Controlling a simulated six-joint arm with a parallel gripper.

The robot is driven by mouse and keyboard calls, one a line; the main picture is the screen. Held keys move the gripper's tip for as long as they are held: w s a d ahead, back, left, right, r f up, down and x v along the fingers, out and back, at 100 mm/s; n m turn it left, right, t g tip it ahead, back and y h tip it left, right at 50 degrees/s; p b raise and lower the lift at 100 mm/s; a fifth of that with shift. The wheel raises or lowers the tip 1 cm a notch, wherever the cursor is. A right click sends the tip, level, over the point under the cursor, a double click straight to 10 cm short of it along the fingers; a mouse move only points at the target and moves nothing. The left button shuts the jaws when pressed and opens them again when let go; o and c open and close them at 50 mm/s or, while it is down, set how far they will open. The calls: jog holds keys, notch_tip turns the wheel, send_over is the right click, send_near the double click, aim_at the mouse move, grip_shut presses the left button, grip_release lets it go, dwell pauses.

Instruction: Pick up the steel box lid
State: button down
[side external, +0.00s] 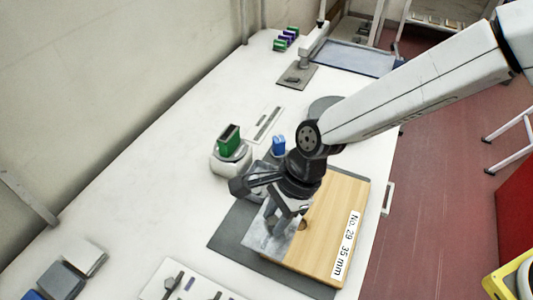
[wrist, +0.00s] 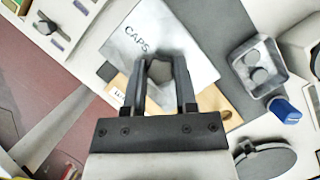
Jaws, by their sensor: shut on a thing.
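The steel box lid is a flat grey metal plate (side external: 268,240) over the left part of the wooden board (side external: 335,222). In the wrist view the lid (wrist: 178,28) bears the letters "CAPS". My gripper (side external: 289,212) points down at the lid and is shut on it; in the wrist view the fingers (wrist: 162,66) stand either side of a small grey part at the lid's near side. The fingers hide much of the grip. I cannot tell whether the lid is clear of the board.
A small open box with round pieces (wrist: 258,66) and a blue item (side external: 278,145) are nearby. A white device with a green block (side external: 229,138) stands to the left. A dark mat (side external: 232,232) lies under the board. A tool tray (side external: 180,282) is at the front.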

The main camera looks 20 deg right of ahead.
aim_at(283, 239)
jog(key=shift+s+d+r, duration=0.4)
jog(key=shift+s+d, duration=0.2)
jog(key=shift+s, duration=0.1)
jog(key=shift+s+d+r, duration=0.4)
jog(key=shift+s+d, duration=0.15)
jog(key=shift+s, duration=0.1)
jog(key=w+f, duration=0.2)
jog(key=w, duration=1.8)
jog(key=shift+w+d+f, duration=0.3)
jog(key=shift+d, duration=0.1)
jog(key=shift+f, duration=0.15)
jog(key=shift+f, duration=3.05)
jog(key=shift+f, duration=0.2)
